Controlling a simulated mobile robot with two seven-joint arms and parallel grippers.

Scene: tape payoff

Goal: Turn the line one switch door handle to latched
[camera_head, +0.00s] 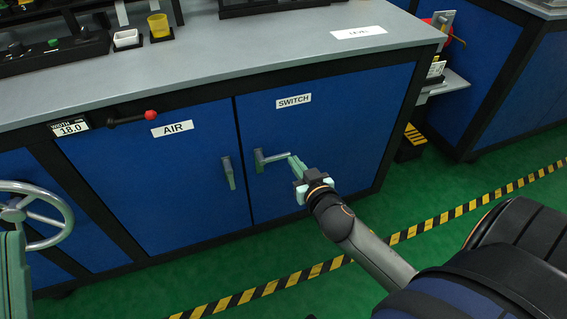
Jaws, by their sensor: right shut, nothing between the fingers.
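The switch door (325,140) is a blue cabinet panel with a white SWITCH label (293,101) and stands closed. Its grey lever handle (272,157) points roughly sideways, to the right from its pivot at the door's left edge. My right gripper (292,157) is shut with nothing between its pale green fingers. Its fingertips are at the free right end of the handle; I cannot tell if they touch it. Pale green parts that look like my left gripper (14,275) show at the lower left edge, mostly cut off.
The air door (140,190), left of the switch door, has a handle (229,173) hanging nearly straight down. A red-knobbed lever (132,118) juts out under the grey worktop (230,55). A handwheel (35,214) is at left. Green floor with a striped line lies in front.

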